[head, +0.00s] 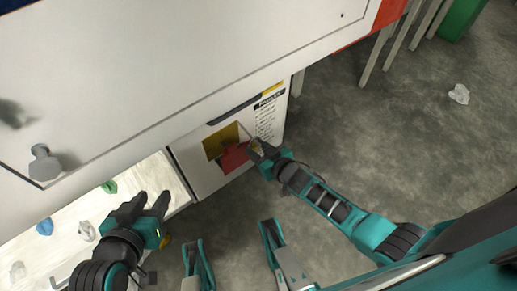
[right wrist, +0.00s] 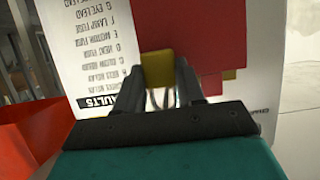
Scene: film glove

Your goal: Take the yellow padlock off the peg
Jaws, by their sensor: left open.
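The yellow padlock (right wrist: 158,68) is between the fingertips of my right gripper (right wrist: 159,78) in the right wrist view, with both fingers against its sides. Its thin shackle (right wrist: 162,98) shows between the fingers. In the head view my right gripper (head: 260,150) is at the front of the white cabinet, and the padlock is only a small yellowish patch there. I cannot make out the peg or whether the shackle is around it. My left gripper (head: 151,205) is open and empty, above a lit white shelf at the lower left.
A yellow square (head: 219,138) and a red piece (head: 233,158) are on the cabinet front, beside a printed list (head: 266,115). Small coloured lumps, one green (head: 109,187) and one blue (head: 45,227), lie on the shelf. The concrete floor at right is mostly clear, with a crumpled scrap (head: 459,94).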

